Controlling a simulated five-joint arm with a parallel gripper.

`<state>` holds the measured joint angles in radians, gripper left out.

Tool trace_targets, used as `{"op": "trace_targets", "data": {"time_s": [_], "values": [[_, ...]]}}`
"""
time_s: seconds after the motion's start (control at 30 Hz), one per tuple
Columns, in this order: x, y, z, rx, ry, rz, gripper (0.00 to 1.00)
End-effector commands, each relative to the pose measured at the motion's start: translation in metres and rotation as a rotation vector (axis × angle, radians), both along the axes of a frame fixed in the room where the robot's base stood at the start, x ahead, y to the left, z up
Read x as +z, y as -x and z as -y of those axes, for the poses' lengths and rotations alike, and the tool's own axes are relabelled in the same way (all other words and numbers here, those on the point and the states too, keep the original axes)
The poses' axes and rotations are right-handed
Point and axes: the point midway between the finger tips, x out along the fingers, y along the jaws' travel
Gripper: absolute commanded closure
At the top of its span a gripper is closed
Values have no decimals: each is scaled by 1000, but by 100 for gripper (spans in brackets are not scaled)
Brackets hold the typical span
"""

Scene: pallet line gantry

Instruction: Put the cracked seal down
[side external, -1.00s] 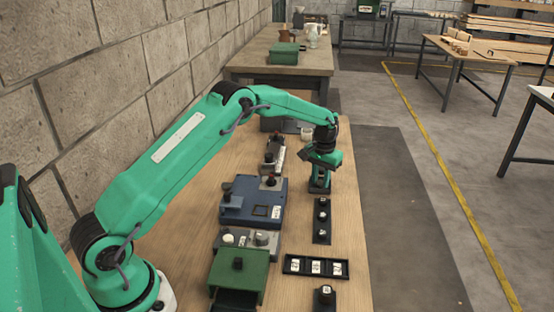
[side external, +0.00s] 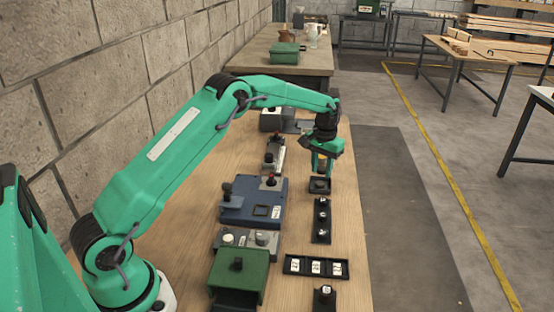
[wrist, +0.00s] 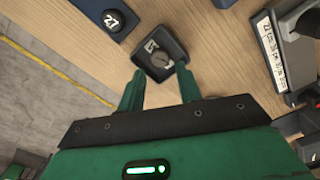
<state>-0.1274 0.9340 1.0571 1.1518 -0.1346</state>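My gripper (side external: 322,172) is just above a small black square tray (side external: 319,193) near the right edge of the wooden bench. In the wrist view, the two green fingers of my gripper (wrist: 159,70) are spread apart with nothing visible between them. A round grey disc, which looks like the seal (wrist: 161,59), lies in the square tray (wrist: 177,43), clear of the fingers. A crack cannot be made out for certain at this size. A small white mark shows beside the disc.
A blue box (side external: 239,205) and a green box (side external: 240,255) stand left. Bare wood lies between.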

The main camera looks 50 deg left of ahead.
Motion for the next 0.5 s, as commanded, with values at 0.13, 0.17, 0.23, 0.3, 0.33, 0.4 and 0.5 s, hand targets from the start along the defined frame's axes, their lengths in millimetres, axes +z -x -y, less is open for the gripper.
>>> {"op": "trace_targets", "data": {"time_s": [0.13, 0.17, 0.23, 0.3, 0.33, 0.4, 0.5], "values": [[27, -1, 0, 0, 0, 5, 65], [32, -1, 0, 0, 0, 4, 65], [43, -1, 0, 0, 0, 4, 65], [53, -1, 0, 0, 0, 4, 65], [57, 0, 0, 0, -1, 3, 65], [65, -1, 0, 0, -1, 4, 65], [73, -1, 0, 0, -1, 3, 65]]}}
